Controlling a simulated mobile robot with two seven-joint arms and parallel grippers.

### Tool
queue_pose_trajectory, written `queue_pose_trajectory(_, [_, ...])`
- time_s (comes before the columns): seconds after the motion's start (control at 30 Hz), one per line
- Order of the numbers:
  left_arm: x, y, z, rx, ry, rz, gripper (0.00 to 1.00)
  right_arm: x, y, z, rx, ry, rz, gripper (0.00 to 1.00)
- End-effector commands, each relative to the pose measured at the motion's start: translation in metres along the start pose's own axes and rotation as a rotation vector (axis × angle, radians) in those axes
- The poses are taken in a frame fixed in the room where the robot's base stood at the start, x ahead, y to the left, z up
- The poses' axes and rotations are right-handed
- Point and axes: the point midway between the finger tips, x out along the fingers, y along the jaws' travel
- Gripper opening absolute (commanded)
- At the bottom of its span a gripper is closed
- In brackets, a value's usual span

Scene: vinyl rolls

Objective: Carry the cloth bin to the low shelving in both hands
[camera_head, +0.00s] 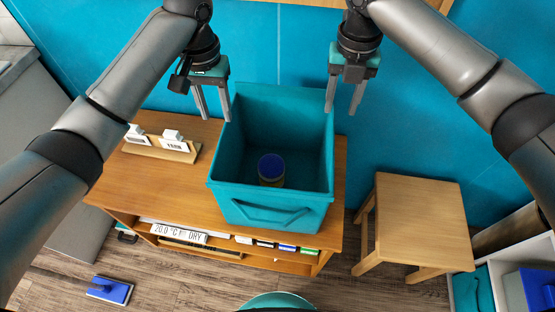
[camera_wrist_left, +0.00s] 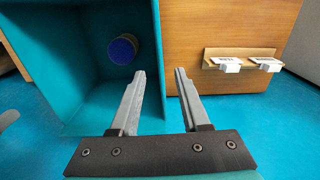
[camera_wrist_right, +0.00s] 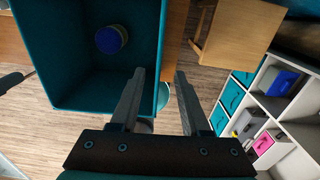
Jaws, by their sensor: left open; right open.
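The teal cloth bin (camera_head: 271,212) stands on the wooden cabinet (camera_head: 190,183), open at the top, with a blue-topped round item (camera_head: 271,168) inside. My left gripper (camera_head: 213,118) is open and empty at the bin's upper left edge; in the left wrist view (camera_wrist_left: 158,75) the bin's side wall (camera_wrist_left: 158,50) lies close to the fingers. My right gripper (camera_head: 342,112) is open at the bin's upper right edge; in the right wrist view (camera_wrist_right: 160,75) the bin wall (camera_wrist_right: 152,40) runs up between the fingers. The low shelving (camera_head: 529,237) is at the lower right, with cloth bins in some compartments.
A wooden stool (camera_head: 420,222) stands right of the cabinet, between it and the shelving. A small card stand (camera_head: 162,147) sits left of the bin. A blue object (camera_head: 109,290) lies on the floor at lower left. The teal wall is behind.

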Motion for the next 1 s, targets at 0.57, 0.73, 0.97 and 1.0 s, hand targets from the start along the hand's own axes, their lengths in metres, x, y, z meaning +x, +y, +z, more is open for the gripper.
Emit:
queue_pose_trajectory(0.57, [0.058, 0.0, 0.001, 0.0, -0.005, -0.002, 0.46, 0.058, 0.0, -0.001, 0.002, 0.004, -0.001, 0.46])
queue_pose_trajectory(0.73, [0.092, 0.0, 0.001, 0.0, -0.004, 0.0, 0.46, 0.092, 0.0, -0.001, 0.003, 0.004, 0.0, 0.46])
queue_pose_trajectory(0.97, [0.132, 0.0, 0.001, 0.0, -0.002, -0.001, 0.46, 0.132, 0.0, -0.001, 0.002, 0.002, 0.0, 0.46])
queue_pose_trajectory(1.0, [0.136, 0.0, 0.0, 0.0, -0.001, 0.0, 0.46, 0.136, 0.001, -0.001, 0.001, 0.001, 0.0, 0.46])
